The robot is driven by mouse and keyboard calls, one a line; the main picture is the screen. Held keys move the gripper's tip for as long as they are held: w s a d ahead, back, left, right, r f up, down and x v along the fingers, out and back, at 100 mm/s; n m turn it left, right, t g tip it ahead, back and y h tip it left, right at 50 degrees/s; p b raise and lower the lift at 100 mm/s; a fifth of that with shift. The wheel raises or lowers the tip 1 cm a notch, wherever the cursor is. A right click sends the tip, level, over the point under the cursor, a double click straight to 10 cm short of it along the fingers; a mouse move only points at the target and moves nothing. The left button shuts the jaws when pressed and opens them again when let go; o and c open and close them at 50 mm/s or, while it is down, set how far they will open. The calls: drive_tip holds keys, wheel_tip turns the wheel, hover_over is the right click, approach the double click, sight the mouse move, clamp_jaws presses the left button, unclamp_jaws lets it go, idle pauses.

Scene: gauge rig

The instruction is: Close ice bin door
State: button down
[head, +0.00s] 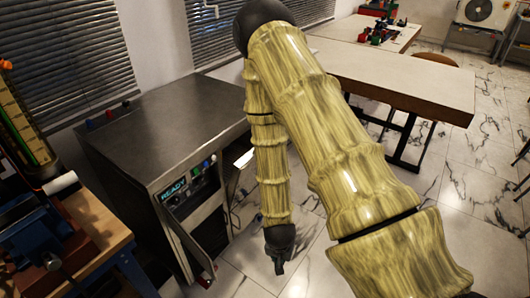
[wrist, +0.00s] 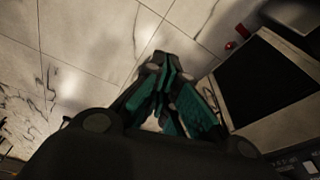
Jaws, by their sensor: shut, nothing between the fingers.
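The ice machine (head: 165,125) is a dark grey cabinet left of my arm, with a lit READY panel (head: 175,192) on its front. Below the panel is a dark bin opening (head: 212,232). A grey panel that looks like the bin door (head: 188,247) slants outward at the opening's near side, so it appears open; its exact angle is unclear. My gripper (head: 279,265) is shut and empty, pointing down to the right of the machine, apart from it. In the wrist view the closed fingers (wrist: 160,62) lie over the floor, with a dark framed face (wrist: 265,88) to the right.
A workbench (head: 95,225) with a blue vise (head: 50,245) stands at the left. A long pale table (head: 400,80) stands behind my arm. A small red part (wrist: 240,31) sits beside the framed face. Marble floor (head: 455,185) is clear at the right.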

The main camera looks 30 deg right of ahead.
drive_tip(key=w+d+r+m+t+y+b, duration=0.1)
drive_tip(key=w+d+r+m+t+b, duration=0.1)
drive_tip(key=w+d+r+m, duration=0.5)
drive_tip(key=w+d+r+m+t+b, duration=0.1)
drive_tip(key=w+d+r+m+b, duration=0.15)
drive_tip(key=w+r+m, duration=0.7)
drive_tip(key=w+d+r+m+t+y+b, duration=0.1)
drive_tip(key=w+d+r+m+t, duration=0.1)
drive_tip(key=w+d+r+m, duration=0.55)
drive_tip(key=w+a+f, duration=0.2)
drive_tip(key=w+f, duration=0.5)
drive_tip(key=w, duration=0.3)
drive_tip(key=shift+w+f+b, duration=0.25)
drive_tip(key=shift+f+b, duration=0.05)
drive_tip(key=shift+b, duration=0.1)
drive_tip(key=shift+r, duration=0.1)
